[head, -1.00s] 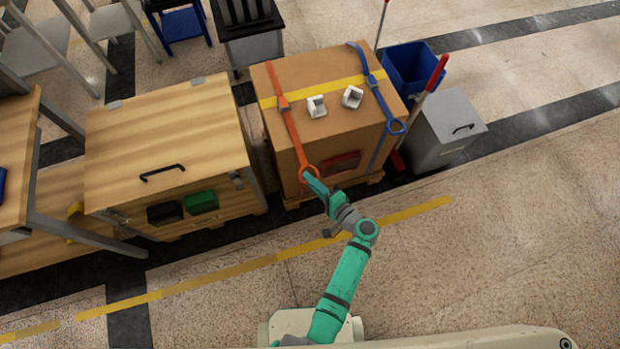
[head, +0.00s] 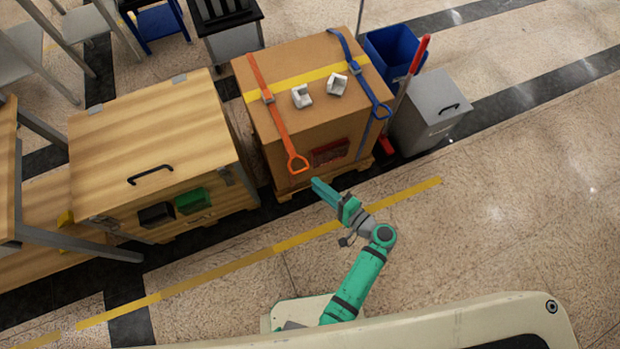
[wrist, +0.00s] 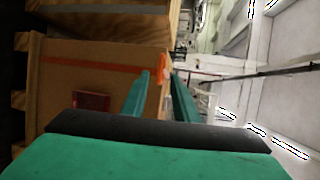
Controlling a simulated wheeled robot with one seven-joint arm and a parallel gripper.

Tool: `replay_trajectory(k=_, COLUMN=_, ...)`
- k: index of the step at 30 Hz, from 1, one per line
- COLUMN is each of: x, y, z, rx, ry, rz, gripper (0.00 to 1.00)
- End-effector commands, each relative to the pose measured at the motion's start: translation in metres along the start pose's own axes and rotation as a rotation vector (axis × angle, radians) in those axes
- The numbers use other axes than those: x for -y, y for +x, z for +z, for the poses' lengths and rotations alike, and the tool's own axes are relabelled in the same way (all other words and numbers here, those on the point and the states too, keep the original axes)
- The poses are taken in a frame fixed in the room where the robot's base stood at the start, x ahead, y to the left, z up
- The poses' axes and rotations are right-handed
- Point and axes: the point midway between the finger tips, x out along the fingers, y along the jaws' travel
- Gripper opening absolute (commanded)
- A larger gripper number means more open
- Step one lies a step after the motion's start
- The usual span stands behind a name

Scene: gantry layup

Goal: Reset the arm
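My gripper (head: 314,183) is green and hangs in front of the cardboard box's (head: 310,74) near face, a little right of and below the orange strap's ring. In the wrist view, its two fingers (wrist: 160,88) stand apart with a gap between them and nothing gripped. The orange strap (head: 276,109) runs over the box top and down its front, ending in a ring (head: 298,163). Part of the orange strap shows beyond the fingers in the wrist view (wrist: 163,68).
A blue strap (head: 363,77) and two white corner pieces (head: 301,96) are on the box. A wooden crate (head: 150,135) stands left; a blue bin (head: 393,53), a red-ended pole (head: 421,55) and a grey bin (head: 431,105) stand right. Floor in front is clear.

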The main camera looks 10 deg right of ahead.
Motion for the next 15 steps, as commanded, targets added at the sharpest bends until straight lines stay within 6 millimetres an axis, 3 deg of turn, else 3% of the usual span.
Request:
replay_trajectory(k=6, x=-0.001, y=-0.015, z=0.000, rx=-0.001, ry=0.001, rz=0.001, gripper=0.27)
replay_trajectory(k=15, x=-0.001, y=-0.016, z=0.000, rx=0.000, ry=0.001, rz=0.001, gripper=0.27)
